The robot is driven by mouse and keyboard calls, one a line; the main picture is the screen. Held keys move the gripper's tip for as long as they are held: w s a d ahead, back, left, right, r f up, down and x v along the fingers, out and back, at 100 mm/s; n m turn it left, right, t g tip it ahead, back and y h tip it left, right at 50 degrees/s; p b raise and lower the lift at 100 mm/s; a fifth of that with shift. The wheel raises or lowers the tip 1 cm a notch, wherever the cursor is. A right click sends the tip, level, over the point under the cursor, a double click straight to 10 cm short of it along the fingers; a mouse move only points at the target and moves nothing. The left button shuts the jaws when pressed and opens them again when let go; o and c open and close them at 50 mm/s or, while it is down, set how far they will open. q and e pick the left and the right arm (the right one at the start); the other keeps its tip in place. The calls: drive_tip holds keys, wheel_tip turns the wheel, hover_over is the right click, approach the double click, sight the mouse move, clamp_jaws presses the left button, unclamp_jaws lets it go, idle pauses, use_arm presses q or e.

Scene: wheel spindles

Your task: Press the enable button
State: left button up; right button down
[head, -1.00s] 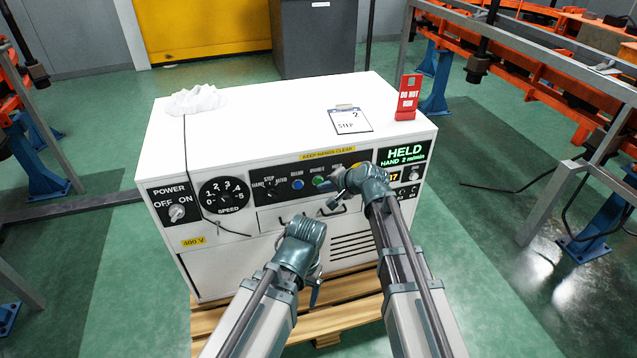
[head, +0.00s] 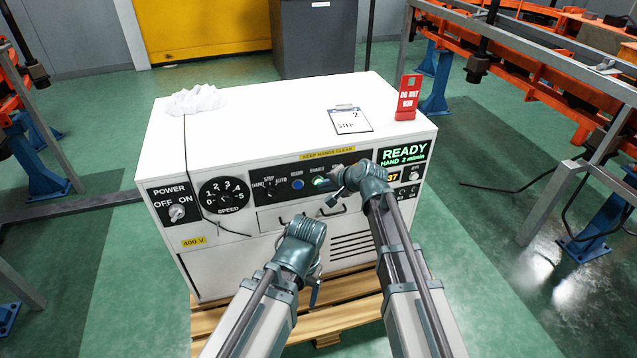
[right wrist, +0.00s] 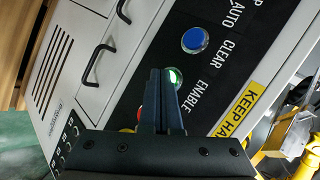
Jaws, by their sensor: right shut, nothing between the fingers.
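The enable button (head: 321,182) is a round green button on the black control panel, lit bright green. In the right wrist view the lit button (right wrist: 175,77) shows beside the "ENABLE" label, partly hidden by my fingers. My right gripper (head: 337,178) is shut and empty, its fingertips (right wrist: 163,72) at the button. I cannot tell whether they touch it. The display (head: 404,155) reads "READY" and "HAND 2 m/min". My left gripper (head: 306,230) hangs in front of the cabinet, away from the button; its jaws cannot be made out.
The blue clear button (head: 298,184) sits left of the enable button. A mode knob (head: 272,190), speed dial (head: 223,194) and power switch (head: 177,212) are farther left.

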idle(0.6)
drive_tip(key=shift+s+d, duration=0.2)
drive_tip(key=shift+s, duration=0.45)
drive_tip(key=shift+s, duration=0.1)
drive_tip(key=s, duration=0.1)
drive_tip(key=s+d, duration=0.1)
drive_tip(key=s, duration=0.2)
drive_tip(key=shift+s+d, duration=0.3)
idle(0.5)
